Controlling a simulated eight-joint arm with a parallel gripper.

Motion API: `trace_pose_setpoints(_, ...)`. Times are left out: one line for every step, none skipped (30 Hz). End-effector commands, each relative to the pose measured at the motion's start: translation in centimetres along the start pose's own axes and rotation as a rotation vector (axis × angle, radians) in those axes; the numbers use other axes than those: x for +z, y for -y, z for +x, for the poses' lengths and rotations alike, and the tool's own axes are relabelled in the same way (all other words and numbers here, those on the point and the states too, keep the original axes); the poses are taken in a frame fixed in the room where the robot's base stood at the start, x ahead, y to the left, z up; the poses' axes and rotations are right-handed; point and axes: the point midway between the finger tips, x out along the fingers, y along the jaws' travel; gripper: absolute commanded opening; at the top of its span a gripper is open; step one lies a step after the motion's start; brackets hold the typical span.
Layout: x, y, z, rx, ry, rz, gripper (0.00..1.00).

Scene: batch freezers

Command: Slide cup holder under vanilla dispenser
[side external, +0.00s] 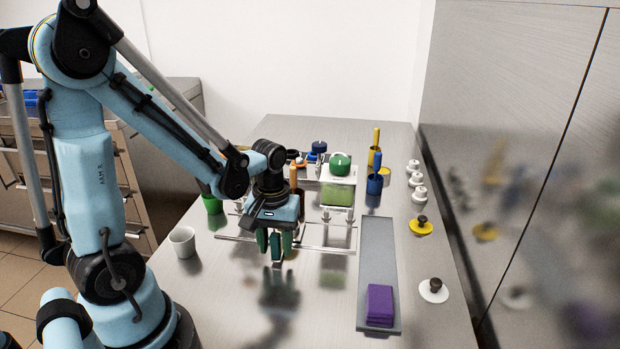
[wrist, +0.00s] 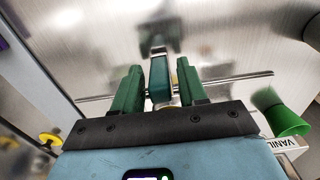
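My gripper (side external: 275,244) hangs low over the steel table. Its two green fingers also show in the wrist view (wrist: 159,88). They are apart, with a dark green block (wrist: 159,76) between them and gaps on both sides. The block seems to be a handle on a bright metal piece, perhaps the cup holder; the holder itself is not clear. A sign reading "VANIL" (wrist: 285,144) is cut off at the wrist view's right edge, beside a green cone-shaped piece (wrist: 287,121). The vanilla dispenser is otherwise hard to make out.
A thin metal rail (side external: 232,238) crosses the table by my gripper. A grey tray (side external: 377,255) with a folded purple cloth (side external: 380,305) lies at the right.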

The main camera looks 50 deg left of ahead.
Motion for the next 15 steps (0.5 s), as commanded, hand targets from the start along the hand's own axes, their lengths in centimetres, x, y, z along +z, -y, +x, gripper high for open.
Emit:
trace_pose_setpoints(0.0,0.0,-0.01,0.0,0.0,0.0,0.33)
trace_pose_setpoints(0.0,0.0,-0.01,0.0,0.0,0.0,0.28)
trace_pose_setpoints(0.0,0.0,-0.01,0.0,0.0,0.0,0.22)
trace_pose_setpoints(0.0,0.0,-0.01,0.0,0.0,0.0,0.18)
trace_pose_setpoints(0.0,0.0,-0.02,0.0,0.0,0.0,0.13)
trace_pose_setpoints(0.0,0.0,-0.02,0.0,0.0,0.0,0.07)
trace_pose_setpoints(0.0,0.0,-0.02,0.0,0.0,0.0,0.02)
trace_pose_setpoints(0.0,0.0,-0.02,0.0,0.0,0.0,0.0)
trace_pose_setpoints(0.0,0.0,-0.02,0.0,0.0,0.0,0.0)
trace_pose_setpoints(0.0,0.0,-0.02,0.0,0.0,0.0,0.0)
trace_pose_setpoints(0.0,0.0,-0.02,0.0,0.0,0.0,0.0)
trace_pose_setpoints(0.0,0.0,-0.02,0.0,0.0,0.0,0.0)
trace_pose_setpoints(0.0,0.0,-0.03,0.0,0.0,0.0,0.0)
trace_pose_setpoints(0.0,0.0,-0.03,0.0,0.0,0.0,0.0)
trace_pose_setpoints(-0.01,0.05,-0.03,0.0,0.0,-0.001,0.0)
